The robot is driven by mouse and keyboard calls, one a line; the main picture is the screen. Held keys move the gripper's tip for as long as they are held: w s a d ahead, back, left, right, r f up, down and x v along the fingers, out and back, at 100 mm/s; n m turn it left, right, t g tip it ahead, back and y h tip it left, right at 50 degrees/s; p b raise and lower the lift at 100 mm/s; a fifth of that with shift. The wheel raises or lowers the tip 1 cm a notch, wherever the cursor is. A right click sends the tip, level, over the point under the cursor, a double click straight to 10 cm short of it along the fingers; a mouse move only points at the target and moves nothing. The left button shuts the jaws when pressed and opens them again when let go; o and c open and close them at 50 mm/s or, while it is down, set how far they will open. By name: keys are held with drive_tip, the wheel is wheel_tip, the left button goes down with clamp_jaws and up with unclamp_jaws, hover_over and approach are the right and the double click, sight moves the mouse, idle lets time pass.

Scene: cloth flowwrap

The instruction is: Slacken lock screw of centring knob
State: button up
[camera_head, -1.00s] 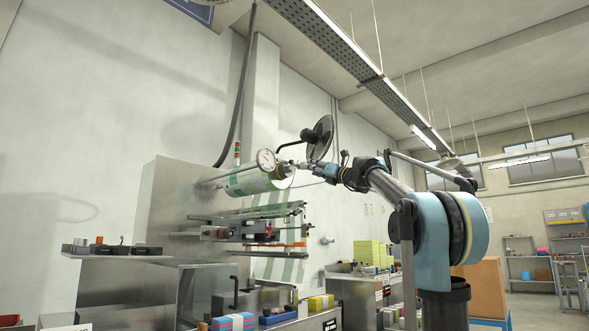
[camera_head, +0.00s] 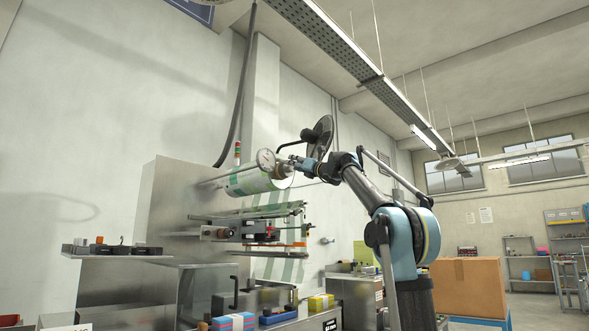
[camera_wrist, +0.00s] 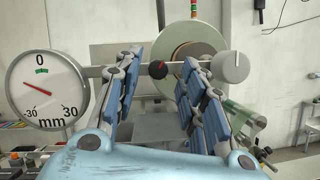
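In the wrist view the small dark lock screw (camera_wrist: 157,69), with a red mark, sits on a thin horizontal rod. The larger grey centring knob (camera_wrist: 230,66) is at the rod's right end, just outside my right finger. A round white dial (camera_wrist: 46,90) marked 0, -30, 30 mm is at the left, its red needle left of zero. My gripper (camera_wrist: 166,66) is open, with a finger on each side of the lock screw and clear gaps beside it. In the head view my gripper (camera_head: 295,163) is beside the dial (camera_head: 266,160); the lock screw is too small to tell there.
The film roll (camera_wrist: 195,45) stands behind the rod. In the head view the steel machine body (camera_head: 170,215) is at the left, with guide bars (camera_head: 245,228) below the roll. A black disc (camera_head: 319,136) stands above my gripper. A cardboard box (camera_head: 467,287) is at the right.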

drive_tip(key=shift+w+a+r, duration=0.1)
drive_tip(key=shift+w+a, duration=0.15)
clamp_jaws()
drive_tip(key=n+g+y, duration=0.1)
drive_tip(key=n, duration=0.2)
drive_tip(key=n+g+y, duration=0.1)
drive_tip(key=n+g, duration=0.1)
drive_tip(key=n, duration=0.2)
drive_tip(key=shift+w+d+n, duration=0.15)
drive_tip(key=shift+n, duration=0.15)
unclamp_jaws()
drive_tip(key=shift+w+d, duration=0.1)
